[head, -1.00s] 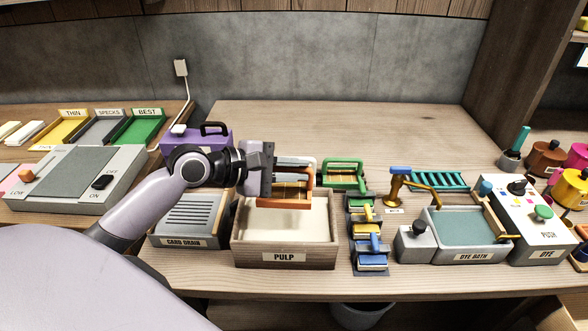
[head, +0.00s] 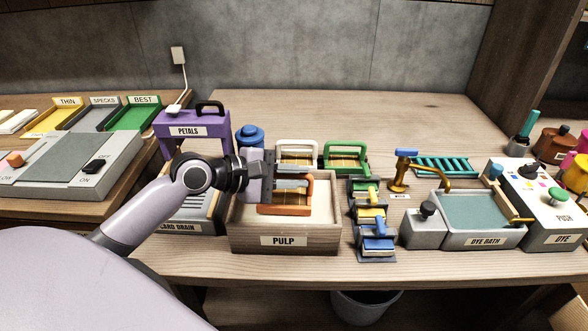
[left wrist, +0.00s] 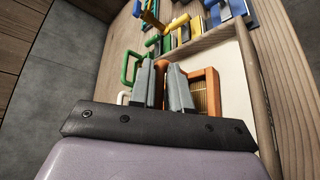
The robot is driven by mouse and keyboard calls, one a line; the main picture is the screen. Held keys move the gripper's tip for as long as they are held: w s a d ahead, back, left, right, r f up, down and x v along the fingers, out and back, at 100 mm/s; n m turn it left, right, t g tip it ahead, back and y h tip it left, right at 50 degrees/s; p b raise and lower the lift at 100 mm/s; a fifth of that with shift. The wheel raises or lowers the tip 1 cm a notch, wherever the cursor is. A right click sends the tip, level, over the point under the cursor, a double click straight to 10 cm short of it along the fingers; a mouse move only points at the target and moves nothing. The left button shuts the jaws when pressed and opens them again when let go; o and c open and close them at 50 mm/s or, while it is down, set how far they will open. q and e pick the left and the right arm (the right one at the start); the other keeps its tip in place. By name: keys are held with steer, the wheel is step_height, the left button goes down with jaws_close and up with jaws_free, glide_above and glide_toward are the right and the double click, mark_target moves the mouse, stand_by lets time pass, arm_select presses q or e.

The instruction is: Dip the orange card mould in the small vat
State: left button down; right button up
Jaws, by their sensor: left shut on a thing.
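My left gripper (head: 300,178) is shut on the orange card mould (head: 284,209), by its handle side. The mould's orange frame and a strip of its tan screen show below the fingers. It is over the small wooden vat labelled PULP (head: 283,241), within its opening as seen from the head; I cannot tell whether it touches the pale pulp (head: 322,212). My right gripper is not in view.
A white mould (head: 297,147) and a green mould (head: 345,148) stand behind the vat. Several coloured rollers (head: 368,215) are to its right, then the dye bath (head: 480,220). The card drain (head: 183,228) and purple petals box (head: 188,130) are left.

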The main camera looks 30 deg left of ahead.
mark_target(306, 192)
arm_select(q)
steer(key=shift+f+b, duration=0.8)
steer(key=shift+f, duration=1.4)
steer(key=shift+r, duration=0.1)
steer(key=shift+r+p, duration=2.9)
steer(key=shift+p, duration=0.75)
step_height(306, 192, up, 3)
steer(key=shift+f+p, duration=0.2)
steer(key=shift+p, duration=0.2)
